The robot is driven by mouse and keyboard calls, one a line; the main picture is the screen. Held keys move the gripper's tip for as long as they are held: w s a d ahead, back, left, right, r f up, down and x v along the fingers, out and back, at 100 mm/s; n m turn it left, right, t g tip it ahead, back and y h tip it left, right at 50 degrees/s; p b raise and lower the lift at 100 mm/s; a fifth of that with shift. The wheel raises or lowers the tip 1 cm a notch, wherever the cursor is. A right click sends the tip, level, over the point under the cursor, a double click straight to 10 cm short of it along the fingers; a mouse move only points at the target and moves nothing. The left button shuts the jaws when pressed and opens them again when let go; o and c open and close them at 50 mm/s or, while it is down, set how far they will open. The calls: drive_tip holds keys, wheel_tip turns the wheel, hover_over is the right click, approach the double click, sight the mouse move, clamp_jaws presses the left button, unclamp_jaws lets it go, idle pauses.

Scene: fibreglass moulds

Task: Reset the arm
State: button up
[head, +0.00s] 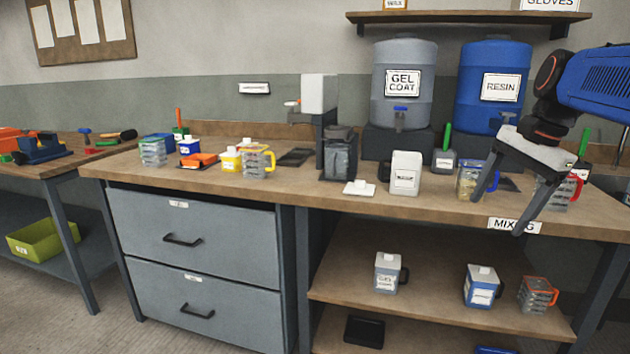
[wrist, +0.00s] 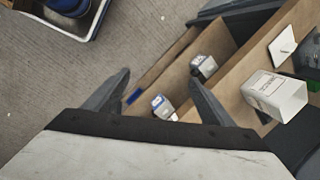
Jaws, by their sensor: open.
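My gripper (head: 507,195) hangs at the right end of the bench in the head view, fingers pointing down and spread. It is open, with nothing seen between the fingers. The arm comes in from the right, in front of the blue resin drum (head: 495,80). One finger covers part of a blue-rimmed measuring jug (head: 465,182) on the bench. The other finger is in front of a red-handled jug (head: 560,190).
A white jug (head: 406,173) and a grey gel coat drum (head: 403,75) stand left of my gripper. Jugs (head: 388,272) stand on the shelf below the worktop (head: 330,195). Two closed grey drawers (head: 195,240) are at the left. A bin with blue contents (wrist: 70,22) sits on the floor.

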drive_tip(key=s+a+f+n+t+h, duration=0.1)
drive_tip(key=s+a+f+n, duration=0.3)
drive_tip(key=s+f, duration=0.5)
drive_tip(key=s+a+f+n+t+h, duration=0.1)
drive_tip(key=s+a+f+n, duration=0.3)
drive_tip(key=s+f+n, duration=0.5)
wheel_tip(320, 180, down, 4)
drive_tip(key=shift+s+a+t, duration=0.15)
drive_tip(key=shift+s+t, duration=0.1)
drive_tip(key=shift+t, duration=0.15)
